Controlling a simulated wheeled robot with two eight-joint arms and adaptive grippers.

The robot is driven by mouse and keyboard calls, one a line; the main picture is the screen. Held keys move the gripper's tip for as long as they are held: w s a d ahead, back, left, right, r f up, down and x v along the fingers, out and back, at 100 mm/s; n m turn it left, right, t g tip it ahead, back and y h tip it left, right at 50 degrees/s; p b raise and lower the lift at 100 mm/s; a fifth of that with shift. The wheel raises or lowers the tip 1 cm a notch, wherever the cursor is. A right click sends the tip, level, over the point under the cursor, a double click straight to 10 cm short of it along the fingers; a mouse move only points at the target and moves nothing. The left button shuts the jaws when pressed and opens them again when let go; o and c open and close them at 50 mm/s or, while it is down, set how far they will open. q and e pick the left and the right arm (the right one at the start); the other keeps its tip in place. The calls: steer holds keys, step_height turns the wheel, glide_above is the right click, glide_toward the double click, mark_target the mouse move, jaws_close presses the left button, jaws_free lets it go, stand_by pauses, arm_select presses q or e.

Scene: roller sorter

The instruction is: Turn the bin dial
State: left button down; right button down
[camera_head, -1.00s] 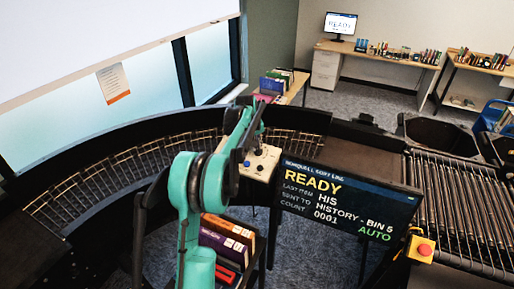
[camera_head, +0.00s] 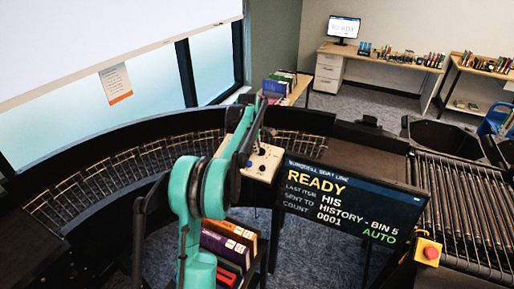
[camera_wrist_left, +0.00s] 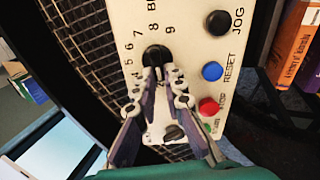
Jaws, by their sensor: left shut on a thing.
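The bin dial is a black knob (camera_wrist_left: 156,57) on a cream control panel (camera_wrist_left: 185,25). Numbers are printed in an arc around it. My left gripper (camera_wrist_left: 157,72) is shut on the knob, one finger on each side. The fingers hide part of the knob, so I cannot tell which number it points to. In the head view the panel (camera_head: 264,165) stands at the inner edge of the curved conveyor, with my left arm reaching over to it. The display (camera_head: 345,205) reads READY, HISTORY - BIN 5, AUTO. My right gripper is not in view.
A black JOG button (camera_wrist_left: 219,22), blue RESET button (camera_wrist_left: 212,71) and red button (camera_wrist_left: 208,106) sit beside the dial. A cart of books (camera_head: 228,245) stands below the panel. A red emergency button (camera_head: 428,251) is at right, by the rollers (camera_head: 465,205).

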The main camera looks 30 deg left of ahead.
arm_select(q)
steer(key=shift+s+d+f+n, duration=0.1)
steer(key=shift+s+n, duration=0.05)
steer(key=shift+n, duration=0.95)
steer(key=shift+s+d+n, duration=0.1)
steer(key=shift+n, duration=1)
steer(key=c, duration=1.6)
jaws_free()
steer(key=a+v, duration=0.1)
steer(key=v, duration=1.1)
steer(key=shift+d, duration=0.4)
